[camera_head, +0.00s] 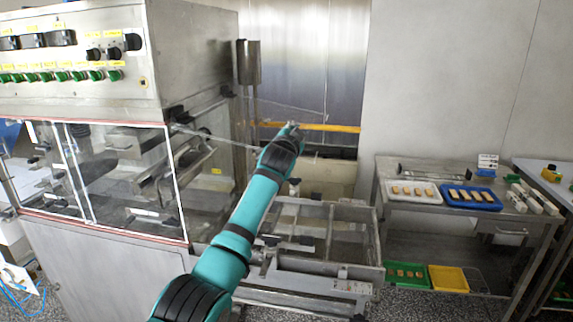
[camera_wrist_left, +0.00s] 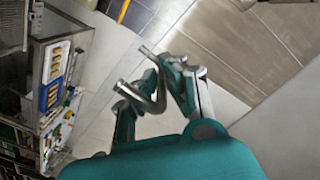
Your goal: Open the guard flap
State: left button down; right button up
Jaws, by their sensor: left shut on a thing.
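The guard flap (camera_head: 268,122) looks like a clear panel with thin pale edges. It sticks out, raised and roughly level, from the right end of the enrober (camera_head: 200,60), over the metal frame. My left gripper (camera_head: 292,127) is at the flap's outer end in the head view, small and partly hidden by my wrist. In the left wrist view my left gripper (camera_wrist_left: 160,92) has its fingers closed around a bent metal bar (camera_wrist_left: 150,103), which looks like the flap's handle. The clear panel is hard to make out there. My right gripper is in neither view.
An open metal frame (camera_head: 325,235) stands below my arm. To the right, a steel table (camera_head: 400,172) holds a white tray (camera_head: 414,192) and a blue tray (camera_head: 470,198). Green and yellow trays sit on the lower shelf. A post (camera_head: 248,65) stands beside the enrober.

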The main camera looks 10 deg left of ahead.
pick_arm(q)
jog(key=shift+n, duration=0.4)
notch_tip(320, 180, up, 4)
jog(key=shift+d+r+p, duration=0.1)
jog(key=shift+p, duration=0.2)
jog(key=shift+r, duration=0.35)
jog(key=shift+r+n, duration=0.3)
jog(key=shift+r, duration=0.15)
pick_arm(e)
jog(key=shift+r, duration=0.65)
pick_arm(q)
jog(key=c, duration=1.4)
grip_release()
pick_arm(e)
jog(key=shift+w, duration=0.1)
pick_arm(q)
jog(key=shift+f, duration=0.2)
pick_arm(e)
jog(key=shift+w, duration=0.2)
